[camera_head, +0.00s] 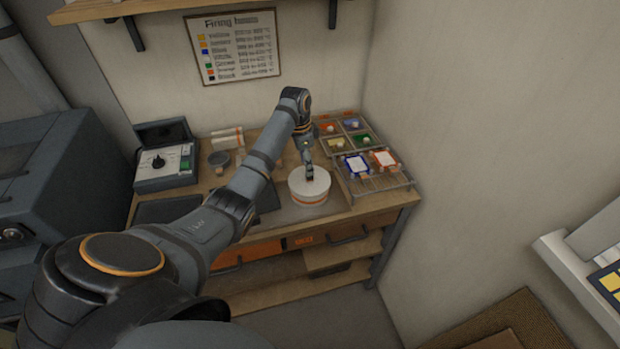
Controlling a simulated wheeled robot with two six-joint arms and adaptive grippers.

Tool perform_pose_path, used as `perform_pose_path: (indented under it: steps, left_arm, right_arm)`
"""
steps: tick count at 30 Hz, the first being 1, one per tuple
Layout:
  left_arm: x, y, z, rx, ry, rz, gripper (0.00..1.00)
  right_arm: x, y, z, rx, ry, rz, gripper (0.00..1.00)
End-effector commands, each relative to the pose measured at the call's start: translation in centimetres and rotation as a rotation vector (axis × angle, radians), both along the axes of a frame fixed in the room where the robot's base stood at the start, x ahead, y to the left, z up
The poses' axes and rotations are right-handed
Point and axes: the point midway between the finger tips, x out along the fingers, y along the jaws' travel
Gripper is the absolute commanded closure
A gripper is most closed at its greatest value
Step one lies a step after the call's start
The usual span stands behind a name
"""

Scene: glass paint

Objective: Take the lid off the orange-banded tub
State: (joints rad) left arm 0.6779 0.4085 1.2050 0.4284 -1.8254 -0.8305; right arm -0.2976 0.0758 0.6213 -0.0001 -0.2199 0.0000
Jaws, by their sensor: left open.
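The orange-banded tub (309,199) stands upright on the workbench, a round white tub with an orange stripe around its side. Its white lid (319,185) sits on top. My left arm reaches across from the lower left, and my left gripper (309,178) points down at the middle of the lid. The gripper is open. It partly covers the lid's centre, and I cannot tell whether the fingers touch the lid or its knob. My right gripper is not in view.
A wire rack (377,181) with several coloured tiles stands right of the tub. A control box (166,167) and small jars are at the back left. Bare wooden bench (384,204) shows at the front right. A wall rises close on the right.

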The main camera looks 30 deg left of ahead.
Motion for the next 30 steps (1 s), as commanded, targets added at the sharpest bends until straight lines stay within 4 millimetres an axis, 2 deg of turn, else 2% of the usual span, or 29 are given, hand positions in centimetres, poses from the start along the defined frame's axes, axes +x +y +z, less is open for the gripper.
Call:
perform_pose_path:
  steps: [3, 5, 9, 13, 17, 27, 30]
  left_arm:
    - [0.3, -0.4, -1.3, -0.003, 0.007, 0.000, 0.51]
    - [0.5, -0.5, -2.4, -0.003, 0.006, 0.000, 0.51]
    - [0.7, -0.5, -4.5, 0.000, 0.003, 0.001, 0.51]
    - [0.7, -0.5, -4.9, 0.001, 0.002, 0.000, 0.51]
    - [0.7, -0.5, -4.9, 0.001, 0.002, 0.000, 0.52]
    - [0.7, -0.5, -4.8, 0.000, 0.001, 0.000, 0.98]
    - [0.7, -0.5, -4.8, 0.001, 0.001, 0.000, 1.00]
  right_arm:
    - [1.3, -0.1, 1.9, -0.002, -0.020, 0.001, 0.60]
    - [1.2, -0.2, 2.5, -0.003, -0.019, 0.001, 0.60]
    - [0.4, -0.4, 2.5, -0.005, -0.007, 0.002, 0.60]
    - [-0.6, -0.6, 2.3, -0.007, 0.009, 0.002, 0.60]
    - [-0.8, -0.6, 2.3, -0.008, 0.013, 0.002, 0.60]
    - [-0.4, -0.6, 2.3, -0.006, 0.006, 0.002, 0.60]
    - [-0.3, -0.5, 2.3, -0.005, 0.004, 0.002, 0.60]
